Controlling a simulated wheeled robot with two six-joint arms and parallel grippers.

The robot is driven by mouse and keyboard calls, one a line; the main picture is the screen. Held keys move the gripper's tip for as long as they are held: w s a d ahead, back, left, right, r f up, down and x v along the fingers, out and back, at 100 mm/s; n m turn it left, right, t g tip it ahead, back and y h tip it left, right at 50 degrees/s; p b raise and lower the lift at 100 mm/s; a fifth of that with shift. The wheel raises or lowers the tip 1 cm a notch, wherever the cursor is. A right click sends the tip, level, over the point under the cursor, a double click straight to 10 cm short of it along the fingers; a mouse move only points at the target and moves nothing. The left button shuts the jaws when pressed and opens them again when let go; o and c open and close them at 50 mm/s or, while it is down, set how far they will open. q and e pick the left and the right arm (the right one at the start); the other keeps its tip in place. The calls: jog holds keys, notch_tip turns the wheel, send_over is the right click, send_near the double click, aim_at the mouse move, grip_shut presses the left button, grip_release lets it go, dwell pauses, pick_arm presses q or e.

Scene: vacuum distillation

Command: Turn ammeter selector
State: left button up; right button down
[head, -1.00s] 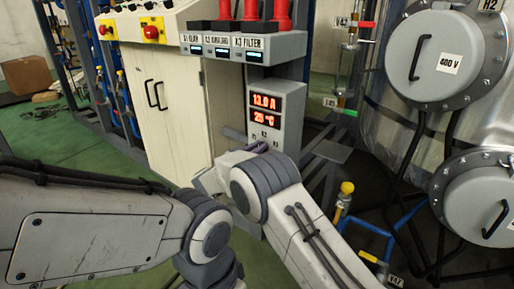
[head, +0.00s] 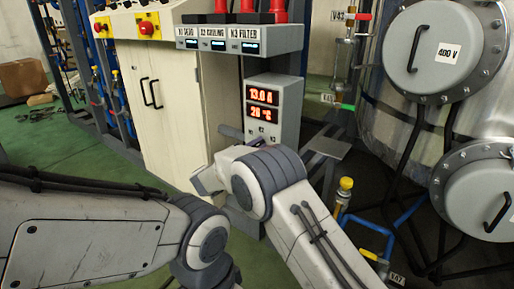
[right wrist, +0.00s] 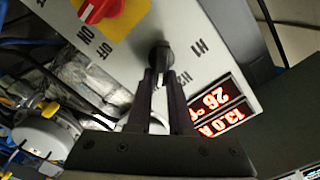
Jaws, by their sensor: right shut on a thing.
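The ammeter box (head: 286,117) has two red displays (head: 262,105), the upper reading 13.0 A and the lower a temperature. The displays also show upside down in the right wrist view (right wrist: 215,108). The black selector knob (right wrist: 160,52) is beside an H1 mark in the right wrist view. My right gripper (right wrist: 160,76) is shut on the knob, with one finger on each side of it. In the head view my right arm covers the knob and most of the gripper. My left arm comes in from the left, but its gripper is not visible.
A red rotary switch on a yellow plate (right wrist: 112,14) sits near the knob, with OFF and ON marks. A cream cabinet (head: 165,115) stands left of the box. Pipes and a large metal vessel (head: 385,115) stand at the right.

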jog(key=shift+f+m, duration=0.1)
jog(key=shift+m, duration=0.2)
jog(key=shift+a, duration=0.1)
jog(key=c, duration=0.8)
grip_release()
